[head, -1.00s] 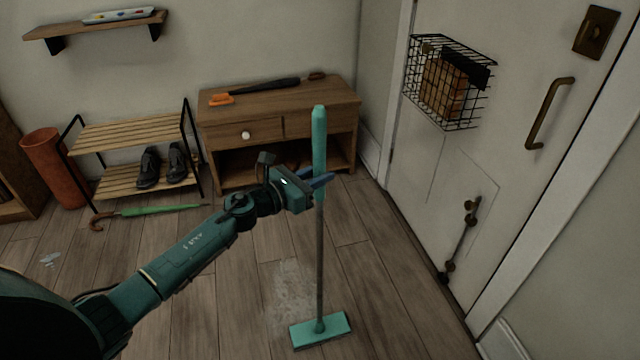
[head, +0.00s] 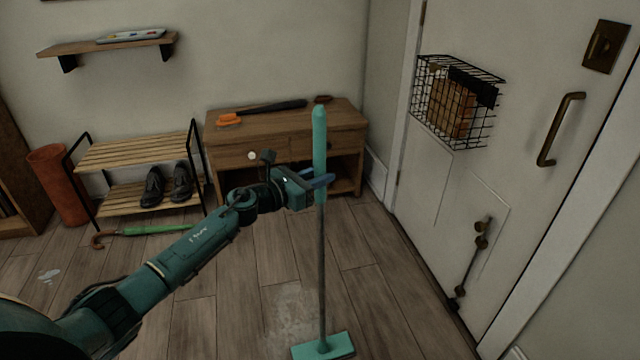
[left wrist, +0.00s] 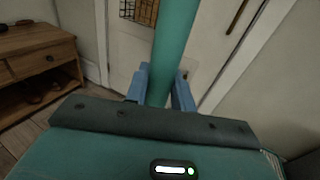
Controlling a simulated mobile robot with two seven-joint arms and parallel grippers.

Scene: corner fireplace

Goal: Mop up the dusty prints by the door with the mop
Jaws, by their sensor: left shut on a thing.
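The mop (head: 321,262) stands upright, with a teal grip, a grey pole and a flat teal head (head: 324,347) on the floor. My left gripper (head: 326,181) is shut on the lower part of the teal grip. In the left wrist view the blue fingers (left wrist: 160,88) sit on either side of the mop grip (left wrist: 174,45). The dusty prints (head: 290,316) show as a pale smudged patch on the floorboards, just left of the mop head. The door (head: 520,150) is at the right. My right gripper is not in view.
A wooden bench (head: 350,128) stands at the back wall. A shoe rack (head: 150,152) with dark shoes is left of it, and a green umbrella (head: 155,229) lies on the floor. A pale spot (head: 49,275) lies at far left. A wire basket (head: 480,110) hangs on the door.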

